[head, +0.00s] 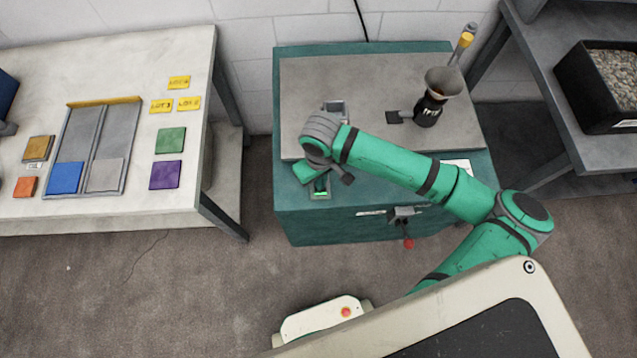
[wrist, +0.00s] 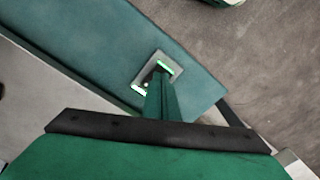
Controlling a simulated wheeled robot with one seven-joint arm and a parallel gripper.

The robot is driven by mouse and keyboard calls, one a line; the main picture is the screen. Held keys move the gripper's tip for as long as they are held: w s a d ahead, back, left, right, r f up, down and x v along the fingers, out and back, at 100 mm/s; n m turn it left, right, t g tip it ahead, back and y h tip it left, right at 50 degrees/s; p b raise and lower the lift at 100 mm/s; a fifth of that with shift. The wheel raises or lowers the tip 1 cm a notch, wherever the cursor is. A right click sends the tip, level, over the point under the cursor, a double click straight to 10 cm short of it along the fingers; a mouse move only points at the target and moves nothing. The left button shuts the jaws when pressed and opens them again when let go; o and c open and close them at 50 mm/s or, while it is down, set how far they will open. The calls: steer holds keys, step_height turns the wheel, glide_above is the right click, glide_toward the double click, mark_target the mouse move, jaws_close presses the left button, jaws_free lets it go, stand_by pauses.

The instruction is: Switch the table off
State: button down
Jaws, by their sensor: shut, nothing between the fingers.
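The table is a teal cabinet (head: 300,222) with a grey top plate (head: 320,80). A small switch (head: 320,195) with a green-lit strip sits near its front left edge. My gripper (head: 322,183) is shut and empty, pointing down at the switch. In the wrist view its closed fingers (wrist: 158,85) overlap the middle of the plate and hide part of it. I cannot tell whether they touch it.
A lever with a red knob (head: 408,244) hangs from the table's front. A funnel on a black holder (head: 430,105) stands at the top's right. A white table (head: 120,60) with coloured tiles is at left. A black bin of gravel (head: 600,90) is on the right bench.

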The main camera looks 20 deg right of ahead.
steer(key=shift+f, duration=0.55)
stand_by(0.4)
step_height(320, 180, up, 7)
stand_by(0.9)
stand_by(0.5)
